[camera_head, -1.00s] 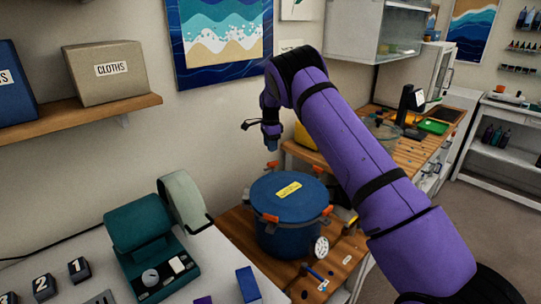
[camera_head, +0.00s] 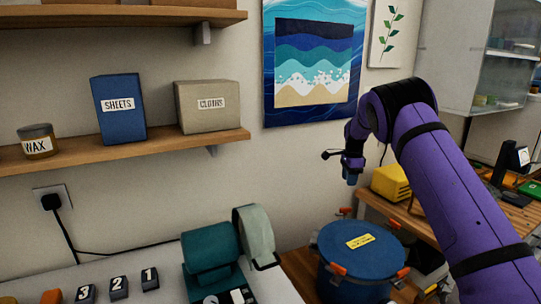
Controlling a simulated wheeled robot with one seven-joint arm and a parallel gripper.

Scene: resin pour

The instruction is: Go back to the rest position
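My purple arm reaches in from the lower right and bends down at its far end. My gripper (camera_head: 350,177) hangs at that end, small and dark, above and behind the blue pressure pot. It is too small to tell whether its fingers are open or shut, and I see nothing clearly held in it. The blue pot (camera_head: 362,250) with a yellow label and orange clamps stands on a wooden surface, lid on, apart from the gripper.
A teal machine (camera_head: 209,252) and numbered dark blocks (camera_head: 119,287) stand on the white table at lower left. A shelf (camera_head: 120,146) carries a wax jar (camera_head: 38,141), a blue sheets box (camera_head: 119,108) and a cloths box (camera_head: 202,105). A yellow box (camera_head: 391,184) sits behind the pot.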

